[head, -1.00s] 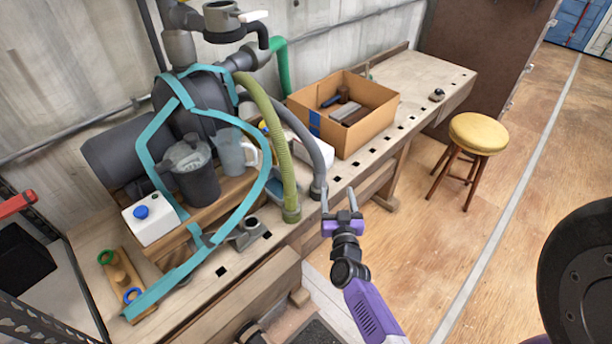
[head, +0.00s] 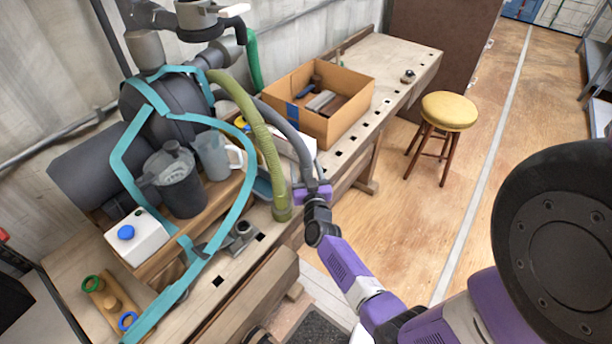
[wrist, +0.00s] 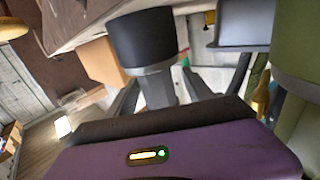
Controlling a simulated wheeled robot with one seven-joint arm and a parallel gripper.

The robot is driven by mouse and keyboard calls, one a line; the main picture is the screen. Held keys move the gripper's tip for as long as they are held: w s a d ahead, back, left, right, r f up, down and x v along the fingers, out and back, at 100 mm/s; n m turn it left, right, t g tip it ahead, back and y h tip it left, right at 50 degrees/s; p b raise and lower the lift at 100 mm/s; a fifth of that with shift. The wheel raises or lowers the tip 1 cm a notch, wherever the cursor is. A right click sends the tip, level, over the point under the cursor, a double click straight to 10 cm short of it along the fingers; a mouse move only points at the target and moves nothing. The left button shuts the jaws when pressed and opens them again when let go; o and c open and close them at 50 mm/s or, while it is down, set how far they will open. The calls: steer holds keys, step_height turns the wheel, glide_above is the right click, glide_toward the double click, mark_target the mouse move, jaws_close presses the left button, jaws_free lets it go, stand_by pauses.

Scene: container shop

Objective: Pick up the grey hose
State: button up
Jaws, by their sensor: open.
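The grey hose (head: 290,132) curves down from the machine to the bench's front edge, right of the green-ribbed hose (head: 262,140). My gripper (head: 313,187) is at the hose's lower end, open. In the wrist view, the grey hose's dark end cuff (wrist: 143,40) and a paler grey section stand between my two spread fingers. I cannot tell whether either finger touches it. The green hose shows close by at the right of the wrist view (wrist: 297,60). My gripper hides part of the grey hose's lower end in the head view.
A cardboard box (head: 345,122) with tools stands behind on the bench (head: 395,62). A yellow stool (head: 449,112) is on the open floor at right.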

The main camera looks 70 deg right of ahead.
steer(key=shift+w+d, duration=0.3)
steer(key=shift+d, duration=0.15)
jaws_close()
steer(key=shift+r, duration=0.1)
step_height(320, 180, up, 20)
steer(key=p, duration=0.5)
stand_by(0.5)
